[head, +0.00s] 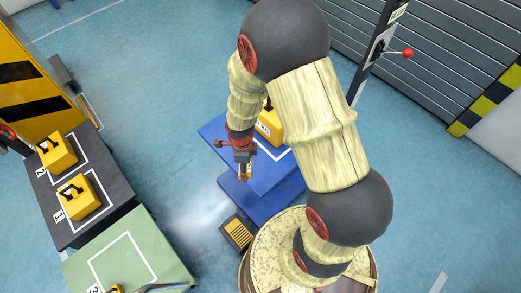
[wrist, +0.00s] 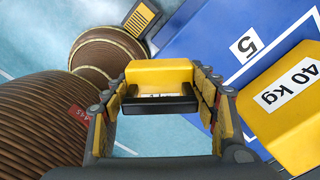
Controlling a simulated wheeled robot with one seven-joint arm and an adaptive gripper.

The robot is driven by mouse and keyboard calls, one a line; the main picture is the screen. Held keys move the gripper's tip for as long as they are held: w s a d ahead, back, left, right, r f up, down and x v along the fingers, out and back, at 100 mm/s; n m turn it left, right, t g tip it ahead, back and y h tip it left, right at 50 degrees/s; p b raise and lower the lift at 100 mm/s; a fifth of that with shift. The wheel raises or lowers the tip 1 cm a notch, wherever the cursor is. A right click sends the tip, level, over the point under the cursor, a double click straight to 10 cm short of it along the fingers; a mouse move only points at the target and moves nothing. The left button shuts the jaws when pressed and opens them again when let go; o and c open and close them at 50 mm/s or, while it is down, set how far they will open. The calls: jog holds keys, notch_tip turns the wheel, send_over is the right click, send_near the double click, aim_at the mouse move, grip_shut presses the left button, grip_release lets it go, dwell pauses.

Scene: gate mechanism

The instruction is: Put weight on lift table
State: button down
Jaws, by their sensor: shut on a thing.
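A yellow weight (head: 270,125) stands on the blue lift table (head: 284,168), partly hidden behind my arm in the head view. In the wrist view it is at the right, a yellow weight (wrist: 292,110) labelled 40 kg, beside my gripper and apart from it. The blue table top (wrist: 212,62) there shows a white line and a number 5. My gripper (head: 245,172) points down over the near left part of the blue table. In the wrist view its fingers (wrist: 160,90) are on both sides of a yellow block with a black bar (wrist: 160,72); I cannot tell what this block is.
Two yellow weights, one at the back (head: 57,152) and one in front (head: 78,197), stand on a dark table (head: 95,228) at the left. A green table (head: 165,250) adjoins it. A lever with a red knob (head: 407,53) is at the upper right. Blue floor is clear between.

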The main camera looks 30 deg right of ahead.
jog(key=w+d+f+b, duration=0.1)
jog(key=w+d+f, duration=0.2)
jog(key=d, duration=0.1)
jog(key=b, duration=0.2)
send_over(257, 162)
jog(key=s+a, duration=0.1)
notch_tip(257, 162, down, 4)
jog(key=shift+a+r, duration=0.1)
jog(key=shift+a, duration=0.05)
jog(key=shift+w+d+f, duration=0.35)
jog(key=shift+d+f, duration=0.15)
jog(key=shift+f, duration=0.15)
jog(key=shift+w+d+f+b, duration=0.15)
jog(key=shift+f+b, duration=0.65)
jog(key=shift+f, duration=0.85)
jog(key=shift+f, duration=0.15)
jog(key=c, duration=0.7)
grip_release()
jog(key=shift+o, duration=0.5)
